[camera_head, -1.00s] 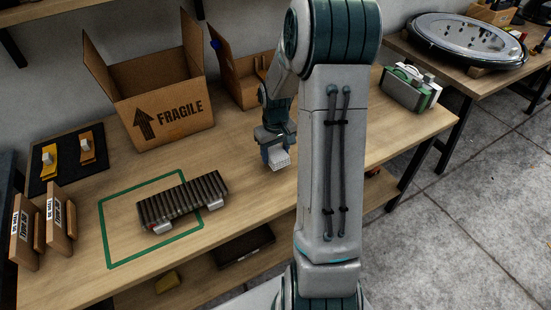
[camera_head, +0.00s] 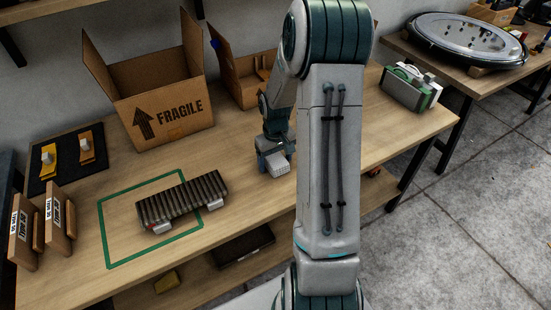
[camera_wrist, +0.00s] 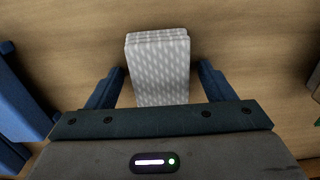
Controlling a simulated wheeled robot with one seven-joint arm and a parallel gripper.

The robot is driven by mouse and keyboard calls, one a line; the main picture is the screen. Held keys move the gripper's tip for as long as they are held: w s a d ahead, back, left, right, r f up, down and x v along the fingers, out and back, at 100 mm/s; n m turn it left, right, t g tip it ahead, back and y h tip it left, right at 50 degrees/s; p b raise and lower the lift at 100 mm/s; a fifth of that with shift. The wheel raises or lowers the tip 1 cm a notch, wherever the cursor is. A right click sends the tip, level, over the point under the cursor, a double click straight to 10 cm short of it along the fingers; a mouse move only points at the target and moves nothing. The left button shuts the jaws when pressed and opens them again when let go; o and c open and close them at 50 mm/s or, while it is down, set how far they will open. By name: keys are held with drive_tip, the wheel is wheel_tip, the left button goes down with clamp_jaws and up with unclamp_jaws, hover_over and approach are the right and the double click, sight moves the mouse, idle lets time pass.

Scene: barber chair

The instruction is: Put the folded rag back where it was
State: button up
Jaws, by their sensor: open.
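The folded rag (camera_wrist: 158,66) is a pale grey, patterned, layered block. In the wrist view it lies between the two blue fingers of my gripper (camera_wrist: 159,78), with a gap on each side. My gripper is open around it. In the head view the rag (camera_head: 279,168) shows as a small whitish block at my gripper (camera_head: 274,163), low over the wooden workbench (camera_head: 240,145). The rag seems to rest on the bench, but its underside is hidden.
A dark ribbed object (camera_head: 183,203) lies across the green taped outline (camera_head: 111,240). The FRAGILE carton (camera_head: 178,125) and another open carton (camera_head: 224,72) stand behind. A green-and-white case (camera_head: 410,88) stands to the right. Bare bench lies around my gripper.

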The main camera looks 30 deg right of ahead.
sight(275, 158)
wheel_tip(275, 158, up, 12)
drive_tip(key=p, duration=0.1)
drive_tip(key=s+a+r+t, duration=0.1)
drive_tip(key=s+a+r, duration=0.3)
drive_tip(key=s+a, duration=0.3)
drive_tip(key=s+a+r+t, duration=0.1)
drive_tip(key=s+a+r, duration=0.3)
drive_tip(key=s+a, duration=0.3)
drive_tip(key=s, duration=0.4)
drive_tip(key=shift+s+r, duration=0.3)
